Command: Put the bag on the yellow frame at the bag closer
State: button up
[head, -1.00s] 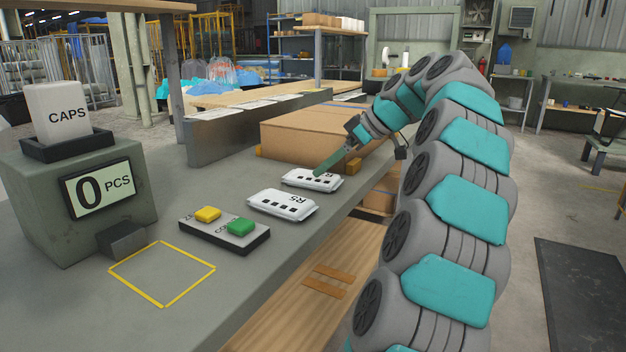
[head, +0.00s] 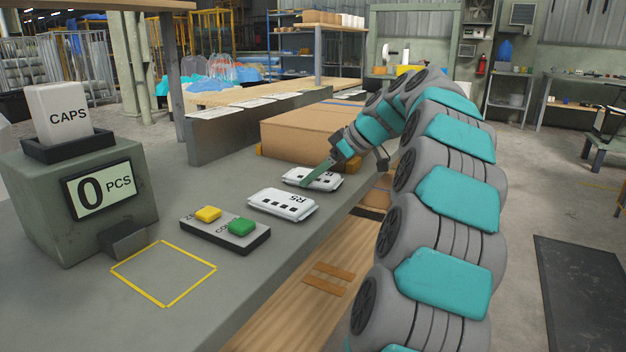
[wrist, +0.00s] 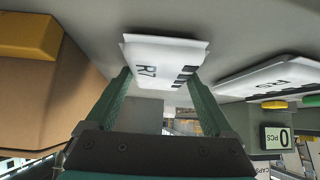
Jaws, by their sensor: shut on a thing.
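A white bag (head: 318,179) lies near the cardboard box on the grey bench; the wrist view shows it marked R7 (wrist: 165,62). My gripper (wrist: 160,78) has a green finger at each side of this bag and is shut on it. In the head view my gripper (head: 306,181) covers part of the bag; I cannot tell whether the bag is clear of the bench. A second white bag marked R5 (head: 283,204) lies nearer; it also shows in the wrist view (wrist: 270,78). The yellow frame (head: 190,292) is empty, before the bag closer (head: 35,190), whose display reads 0 PCS.
A panel with a yellow and a green button (head: 225,230) stands between the R5 bag and the yellow frame. The cardboard box (head: 310,130) stands behind the held bag. A white CAPS container (head: 62,112) sits on the bag closer. The bench's right edge is near my arm.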

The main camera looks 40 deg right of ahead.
jog(key=c, duration=0.6)
jog(key=shift+c, duration=0.2)
jog(key=shift+r, duration=0.15)
jog(key=shift+r, duration=1.65)
jog(key=s+a+b, duration=0.1)
jog(key=s+a, duration=0.3)
jog(key=s, duration=0.3)
jog(key=s+a+r+b, duration=0.1)
jog(key=s+a+b, duration=0.1)
jog(key=s+a, duration=0.2)
jog(key=s, duration=0.2)
jog(key=shift+s+r, duration=0.2)
jog(key=shift+s, duration=0.2)
